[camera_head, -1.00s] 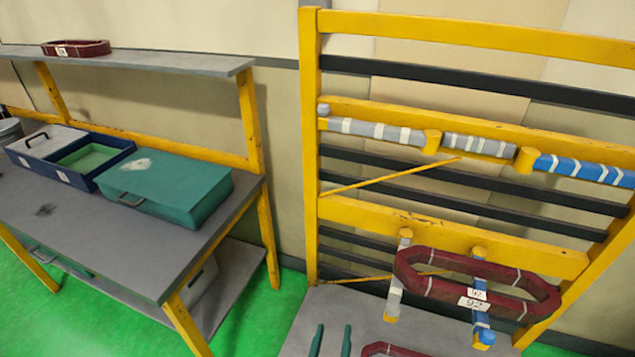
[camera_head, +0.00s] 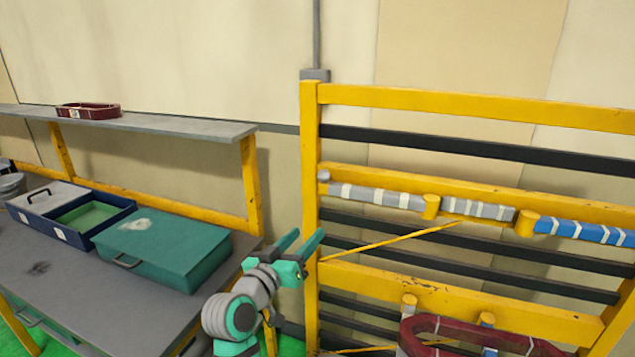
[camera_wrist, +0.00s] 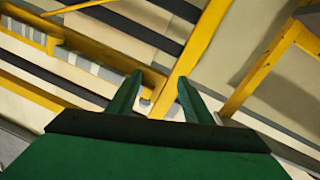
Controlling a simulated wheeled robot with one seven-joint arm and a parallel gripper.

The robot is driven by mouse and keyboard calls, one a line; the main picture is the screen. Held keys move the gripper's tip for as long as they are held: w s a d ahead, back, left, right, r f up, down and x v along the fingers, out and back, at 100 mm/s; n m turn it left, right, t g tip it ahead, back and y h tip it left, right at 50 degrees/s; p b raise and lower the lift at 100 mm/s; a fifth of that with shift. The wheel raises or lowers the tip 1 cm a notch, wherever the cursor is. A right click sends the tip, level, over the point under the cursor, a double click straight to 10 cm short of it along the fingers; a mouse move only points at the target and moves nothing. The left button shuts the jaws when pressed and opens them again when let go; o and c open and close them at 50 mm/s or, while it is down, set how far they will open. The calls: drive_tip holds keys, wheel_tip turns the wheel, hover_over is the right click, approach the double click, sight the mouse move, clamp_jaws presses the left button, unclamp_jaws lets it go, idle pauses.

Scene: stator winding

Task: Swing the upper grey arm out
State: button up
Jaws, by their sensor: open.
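The upper grey arm (camera_head: 376,195), wrapped with white bands, lies flat along the upper yellow beam of the rack. Its right end meets a yellow knob (camera_head: 430,206). A second grey banded length (camera_head: 478,210) lies to the right of that knob. My gripper (camera_head: 300,242) is open and empty, its green fingers pointing up beside the rack's left post, lower and left of the grey arm. In the wrist view, the open fingers (camera_wrist: 157,98) stand in front of the yellow post, with grey banded material (camera_wrist: 75,68) at upper left. I see no contact with the arm.
A blue banded arm (camera_head: 583,232) lies along the beam at right. A dark red coil (camera_head: 470,332) is on the lower arms. The rack's left post (camera_head: 310,180) stands close to my gripper. A workbench with a green case (camera_head: 165,248) is at left.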

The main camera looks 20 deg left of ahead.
drive_tip(key=m+h, duration=0.2)
approach(320, 178)
drive_tip(key=s, duration=0.2)
drive_tip(key=x, duration=1.1)
drive_tip(key=shift+a, duration=0.25)
